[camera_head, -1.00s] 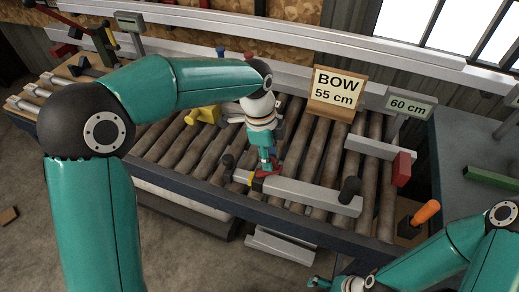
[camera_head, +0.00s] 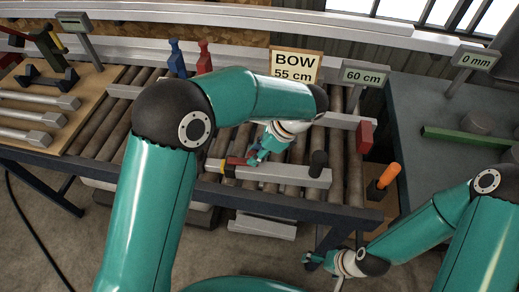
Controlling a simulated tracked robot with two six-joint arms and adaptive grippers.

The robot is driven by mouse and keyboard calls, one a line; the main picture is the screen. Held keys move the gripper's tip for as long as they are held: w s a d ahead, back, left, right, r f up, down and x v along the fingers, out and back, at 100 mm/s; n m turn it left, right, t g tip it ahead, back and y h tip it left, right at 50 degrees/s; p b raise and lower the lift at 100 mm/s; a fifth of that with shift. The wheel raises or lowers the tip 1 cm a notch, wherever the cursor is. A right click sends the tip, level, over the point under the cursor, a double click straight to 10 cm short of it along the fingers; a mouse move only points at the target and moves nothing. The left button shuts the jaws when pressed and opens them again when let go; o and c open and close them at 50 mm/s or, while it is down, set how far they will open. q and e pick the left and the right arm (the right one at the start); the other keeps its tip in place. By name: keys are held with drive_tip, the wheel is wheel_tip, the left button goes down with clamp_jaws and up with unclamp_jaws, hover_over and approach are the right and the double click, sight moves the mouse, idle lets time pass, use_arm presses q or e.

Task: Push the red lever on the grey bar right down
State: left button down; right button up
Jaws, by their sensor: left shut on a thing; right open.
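The grey bar (camera_head: 290,175) lies across the rollers of the conveyor, with a black knob (camera_head: 318,164) near its right end and a yellow band near its left end. The red lever (camera_head: 237,161) is at the bar's left part, low and close to the bar's top, partly covered by my gripper. My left gripper (camera_head: 255,157) points down to the left and is shut on the red lever. I cannot tell whether the lever touches the bar. My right gripper (camera_head: 314,260) is open and empty, low in front of the conveyor, away from the bar.
A sign reading BOW 55 cm (camera_head: 295,66) and a 60 cm display (camera_head: 365,73) stand behind the bar. A red block (camera_head: 365,137) and an orange handle (camera_head: 389,175) are to the right. Blue (camera_head: 177,58) and red (camera_head: 204,57) upright pieces stand at the back.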

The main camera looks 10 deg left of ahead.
use_arm(q)
drive_tip(key=shift+f, duration=0.1)
idle(0.3)
drive_tip(key=c, duration=0.9)
unclamp_jaws()
drive_tip(key=shift+o, duration=0.2)
drive_tip(key=v, duration=1.2)
drive_tip(key=shift+s+f, duration=0.1)
